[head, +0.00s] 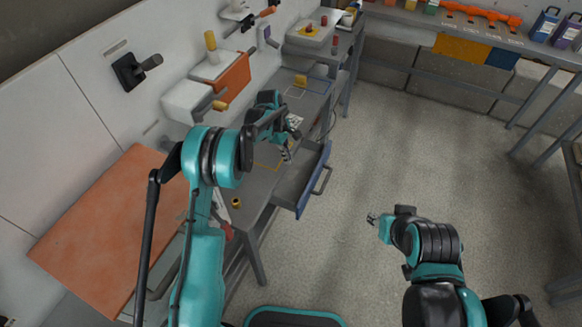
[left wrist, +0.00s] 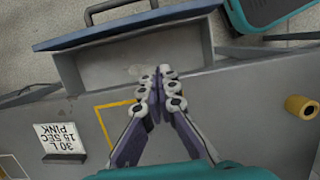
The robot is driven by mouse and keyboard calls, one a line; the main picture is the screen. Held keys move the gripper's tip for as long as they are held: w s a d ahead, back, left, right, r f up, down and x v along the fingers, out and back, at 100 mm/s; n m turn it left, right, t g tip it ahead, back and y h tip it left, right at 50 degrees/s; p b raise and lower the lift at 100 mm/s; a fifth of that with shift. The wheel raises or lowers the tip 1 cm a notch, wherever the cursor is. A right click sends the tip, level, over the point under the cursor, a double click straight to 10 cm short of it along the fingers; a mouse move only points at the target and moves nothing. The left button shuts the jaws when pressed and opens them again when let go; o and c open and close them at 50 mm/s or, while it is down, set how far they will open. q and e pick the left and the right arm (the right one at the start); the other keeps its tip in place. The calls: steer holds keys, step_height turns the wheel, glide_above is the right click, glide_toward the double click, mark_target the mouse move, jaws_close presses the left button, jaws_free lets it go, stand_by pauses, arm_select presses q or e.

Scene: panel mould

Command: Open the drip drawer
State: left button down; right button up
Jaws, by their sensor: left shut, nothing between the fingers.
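The drip drawer (head: 301,184) has a blue front with a grey handle (head: 322,181) and stands pulled out from under the grey bench. In the left wrist view the drawer's blue front (left wrist: 140,27) and handle (left wrist: 118,9) are at the top, with an empty grey tray behind the front. My left gripper (head: 287,156) is above the bench top beside the open drawer, apart from the handle. In the left wrist view its fingers (left wrist: 160,84) are together and hold nothing. My right gripper (head: 372,219) hangs over open floor, too small to read.
The grey bench (head: 258,187) carries a yellow outline, a small yellow cylinder (head: 236,202) and a card reading "30 L 15 SEC PINK" (left wrist: 62,141). An orange panel (head: 110,225) lies at the left. The floor (head: 370,150) right of the drawer is clear.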

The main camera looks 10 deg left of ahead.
arm_select(q)
steer(key=b+x, duration=0.3)
steer(key=x, duration=0.7)
steer(key=shift+b, duration=0.3)
steer(key=d, duration=0.1)
steer(key=s+d+b, duration=0.1)
steer(key=d, duration=0.1)
steer(key=shift+s+d+r, duration=0.1)
steer(key=shift+d+r, duration=0.05)
steer(key=shift+d, duration=0.3)
steer(key=shift+s+d+r, duration=0.1)
